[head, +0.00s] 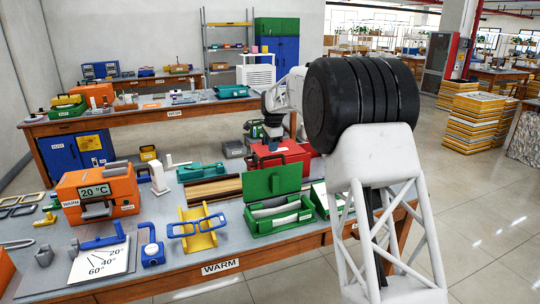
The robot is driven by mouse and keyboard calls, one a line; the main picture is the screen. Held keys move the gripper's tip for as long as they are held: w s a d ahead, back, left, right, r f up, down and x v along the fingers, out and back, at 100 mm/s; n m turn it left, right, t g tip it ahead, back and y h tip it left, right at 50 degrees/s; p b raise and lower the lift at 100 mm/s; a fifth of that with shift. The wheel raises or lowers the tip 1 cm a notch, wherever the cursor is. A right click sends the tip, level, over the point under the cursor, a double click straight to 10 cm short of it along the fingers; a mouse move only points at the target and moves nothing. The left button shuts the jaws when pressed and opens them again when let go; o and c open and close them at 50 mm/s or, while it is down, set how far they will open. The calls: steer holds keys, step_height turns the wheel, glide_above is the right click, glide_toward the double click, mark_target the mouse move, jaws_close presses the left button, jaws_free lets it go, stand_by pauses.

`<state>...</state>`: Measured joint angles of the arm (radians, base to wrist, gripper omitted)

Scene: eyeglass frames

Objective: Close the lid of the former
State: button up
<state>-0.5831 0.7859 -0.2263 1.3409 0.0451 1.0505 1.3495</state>
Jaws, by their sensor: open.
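The former looks to be the green box (262,226) near the front edge of the bench. Its green lid (262,183) stands raised at the back, and pale curved blocks (275,209) show inside. My gripper (273,146) is small and dark in the head view, pointing down at the end of my white arm. It appears farther back than the green box, in front of a red case, and apart from the lid. It is open, and nothing shows between its fingers.
Blue eyeglass frames (197,226) rest on a yellow stand (203,241) left of the green box. An orange heater (98,193) reads 20 °C. A red case (279,158) sits behind. My arm hides the bench's right end. Free floor lies at right.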

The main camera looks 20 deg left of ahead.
steer(key=shift+w+a+f, duration=0.15)
steer(key=shift+f, duration=0.75)
steer(key=shift+w+a+f, duration=0.1)
steer(key=shift+f, duration=0.75)
steer(key=shift+w+a+f, duration=0.15)
steer(key=shift+f, duration=0.75)
jaws_close()
